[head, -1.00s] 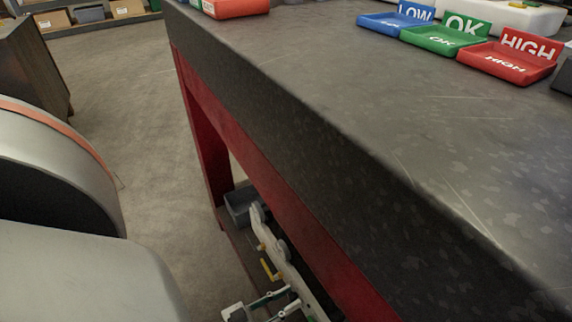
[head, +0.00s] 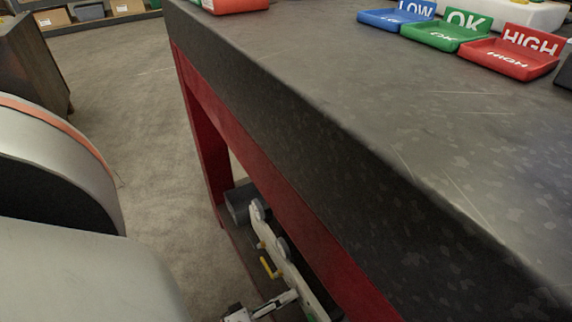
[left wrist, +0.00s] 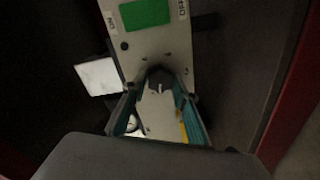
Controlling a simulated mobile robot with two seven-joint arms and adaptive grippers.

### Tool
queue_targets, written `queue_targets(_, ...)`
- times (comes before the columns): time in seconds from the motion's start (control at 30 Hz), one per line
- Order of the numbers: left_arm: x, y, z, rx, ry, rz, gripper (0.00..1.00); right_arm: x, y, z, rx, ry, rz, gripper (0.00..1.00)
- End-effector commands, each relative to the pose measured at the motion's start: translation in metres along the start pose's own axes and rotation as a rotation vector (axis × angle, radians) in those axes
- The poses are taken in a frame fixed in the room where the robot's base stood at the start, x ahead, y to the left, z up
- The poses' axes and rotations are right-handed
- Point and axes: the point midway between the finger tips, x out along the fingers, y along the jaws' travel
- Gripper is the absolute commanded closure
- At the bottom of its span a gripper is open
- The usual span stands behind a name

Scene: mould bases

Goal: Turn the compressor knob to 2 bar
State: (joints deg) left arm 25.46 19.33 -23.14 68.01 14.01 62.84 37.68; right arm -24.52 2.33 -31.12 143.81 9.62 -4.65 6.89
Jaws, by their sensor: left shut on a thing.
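The compressor's pale panel (head: 268,245) shows edge-on under the bench in the head view. In the left wrist view the panel (left wrist: 160,50) faces me, with a green rectangle (left wrist: 145,13) and small dark labels. A dark round knob (left wrist: 158,76) with a short white line sits on it. My left gripper (left wrist: 160,92) is shut on this knob, its teal fingers on either side. In the head view the left gripper (head: 288,298) is at the bottom edge, partly cut off. No pressure reading is legible. My right gripper is out of view.
The bench (head: 330,90) has a red frame (head: 205,140) close above the compressor. Blue LOW (head: 392,18), green OK (head: 445,36) and red HIGH (head: 510,58) trays stand on top. A yellow handle (head: 269,267) is on the panel.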

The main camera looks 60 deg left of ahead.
Motion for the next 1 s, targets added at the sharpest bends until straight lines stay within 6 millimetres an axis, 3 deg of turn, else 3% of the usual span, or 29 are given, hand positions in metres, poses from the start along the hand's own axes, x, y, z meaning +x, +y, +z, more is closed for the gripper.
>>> queue_targets(0.6,0.0002,-0.0008,0.0005,-0.538,-0.001,0.001,0.93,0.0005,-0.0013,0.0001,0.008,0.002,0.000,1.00)
queue_targets(1.0,-0.0002,-0.0013,0.0009,-0.704,-0.001,-0.001,0.93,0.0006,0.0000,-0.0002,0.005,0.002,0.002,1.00)
